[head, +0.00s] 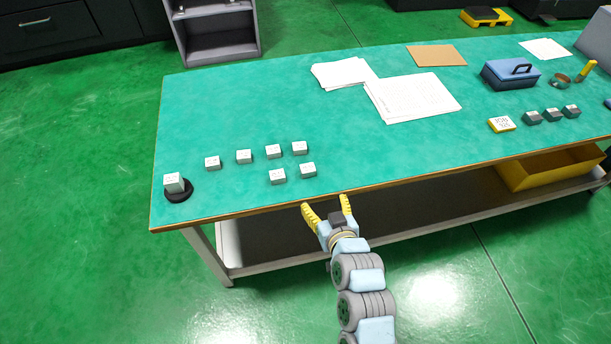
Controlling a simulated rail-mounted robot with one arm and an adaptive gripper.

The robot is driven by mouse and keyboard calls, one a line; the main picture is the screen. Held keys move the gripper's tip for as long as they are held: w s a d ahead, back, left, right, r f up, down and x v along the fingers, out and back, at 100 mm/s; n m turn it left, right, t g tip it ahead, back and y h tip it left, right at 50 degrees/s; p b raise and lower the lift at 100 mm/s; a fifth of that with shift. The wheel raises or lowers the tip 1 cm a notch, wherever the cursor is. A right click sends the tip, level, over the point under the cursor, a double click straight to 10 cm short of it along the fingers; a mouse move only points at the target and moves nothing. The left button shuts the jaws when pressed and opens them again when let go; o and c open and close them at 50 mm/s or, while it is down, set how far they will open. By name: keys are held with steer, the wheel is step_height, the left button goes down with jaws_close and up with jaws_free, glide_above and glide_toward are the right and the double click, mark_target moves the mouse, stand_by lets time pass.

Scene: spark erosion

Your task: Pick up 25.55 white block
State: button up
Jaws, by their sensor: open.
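Several small white blocks stand on the green table (270,110) at its left half. One white block (174,182) sits on a round black base at the far left. Four others form a rising row: a block (212,163), a block (244,157), a block (273,152) and a block (299,148). Two more stand nearer the front edge, a block (277,177) and a block (308,170). Their markings are too small to read, so I cannot tell which is 25.55. My gripper (326,207) is open and empty at the table's front edge, just short of the nearest blocks.
White papers (412,96) lie mid-table, with a brown sheet (437,55) behind. At right are a blue toolbox (511,73), a yellow-edged label block (501,124) and several grey blocks (553,115). A yellow bin (550,170) is below. Table around the white blocks is clear.

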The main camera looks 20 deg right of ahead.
mark_target(309, 172)
steer(key=b+x, duration=0.3)
steer(key=x, duration=0.9)
steer(key=shift+w+d+f, duration=0.1)
steer(key=shift+w, duration=0.3)
steer(key=shift+r+b+x, duration=0.2)
steer(key=shift+b+x, duration=0.85)
steer(key=shift+x, duration=1.2)
steer(key=shift+d, duration=0.15)
steer(key=c, duration=1.4)
